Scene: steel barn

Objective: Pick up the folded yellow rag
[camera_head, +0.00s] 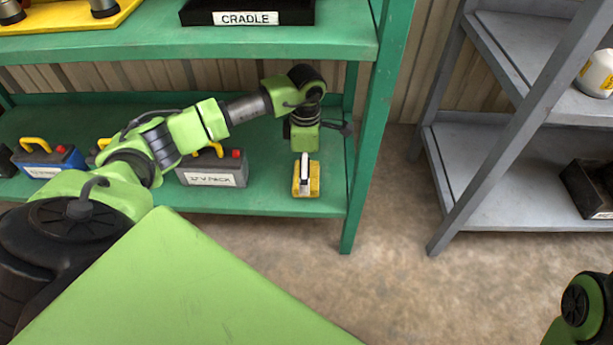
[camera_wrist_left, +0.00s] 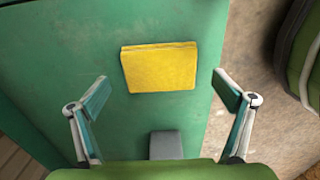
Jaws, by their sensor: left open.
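The folded yellow rag (camera_head: 315,179) lies flat on the green lower shelf, near its front right corner. In the left wrist view the rag (camera_wrist_left: 158,68) is a neat yellow rectangle, with bare shelf around it. My left gripper (camera_head: 304,172) points down over the rag, and one finger hides part of it in the head view. In the left wrist view my left gripper (camera_wrist_left: 160,84) is open and empty, with one finger on each side of the rag. The fingers look wider apart than the rag. Whether the fingertips touch the shelf I cannot tell. My right gripper is out of view.
The green shelf (camera_head: 270,206) has an upright post (camera_head: 362,160) just right of the rag. A grey battery pack (camera_head: 213,172) stands left of it, and a blue one (camera_head: 47,163) farther left. The upper shelf (camera_head: 200,47) spans above my arm. A grey rack (camera_head: 500,190) stands right.

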